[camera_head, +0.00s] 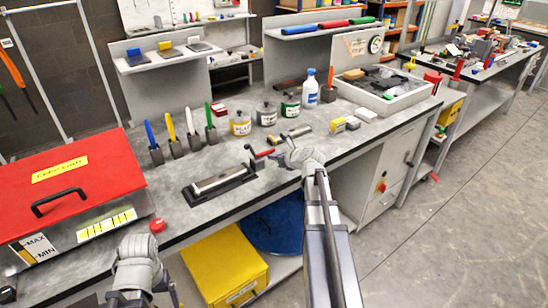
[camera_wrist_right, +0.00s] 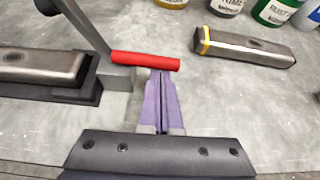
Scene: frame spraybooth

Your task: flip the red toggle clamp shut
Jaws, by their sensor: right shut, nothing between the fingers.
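The toggle clamp stands on a dark base (camera_head: 220,187) with a silver bar on the grey workbench. Its red handle (camera_head: 263,153) sticks out to the right from a grey lever at the right end of the base. In the right wrist view the red handle (camera_wrist_right: 146,61) lies across the top of my fingers, and the lever (camera_wrist_right: 84,24) runs up to the left. My right gripper (camera_wrist_right: 161,76) is shut and empty, its purple fingertips right at the handle's lower edge; whether they touch cannot be told.
A silver block with a yellow band (camera_wrist_right: 245,47) lies right of the handle. Several jars and a spray bottle (camera_head: 310,88) stand behind. Colored-handled tools (camera_head: 173,135) stand back left. A red-lidded box (camera_head: 70,185) fills the bench's left. Bare bench lies in front of the clamp.

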